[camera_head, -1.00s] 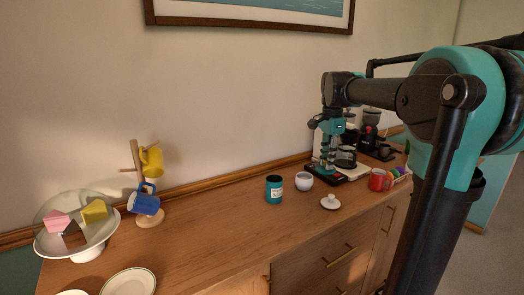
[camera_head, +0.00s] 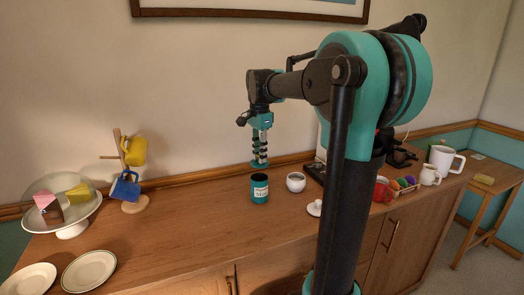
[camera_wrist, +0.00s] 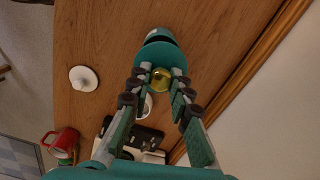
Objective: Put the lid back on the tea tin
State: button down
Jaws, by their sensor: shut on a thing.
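The tea tin (camera_head: 260,192) is a teal cylinder with a pale label, standing upright on the sideboard. Its dark open top shows in the wrist view (camera_wrist: 158,37), partly behind the lid. My gripper (camera_head: 259,160) is shut on the knob of the teal lid (camera_head: 259,164). In the wrist view the fingers of my gripper (camera_wrist: 159,75) close around the gold knob, with the teal lid disc (camera_wrist: 160,53) just beyond. The lid is above the tin and apart from it in the head view.
A small white bowl (camera_head: 295,182) stands close right of the tin. A white knobbed lid (camera_head: 315,208) lies further right. A mug tree (camera_head: 133,190), a domed cake stand (camera_head: 72,229) and plates (camera_head: 89,270) are at left. The wood left of the tin is clear.

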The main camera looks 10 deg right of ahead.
aim_at(260, 165)
jog(key=shift+f, duration=2.1)
jog(key=shift+f, duration=0.15)
dwell(0.5)
jog(key=c, duration=1.3)
grip_release()
jog(key=shift+o, duration=0.4)
jog(key=o, duration=0.4)
jog(key=shift+r, duration=3.5)
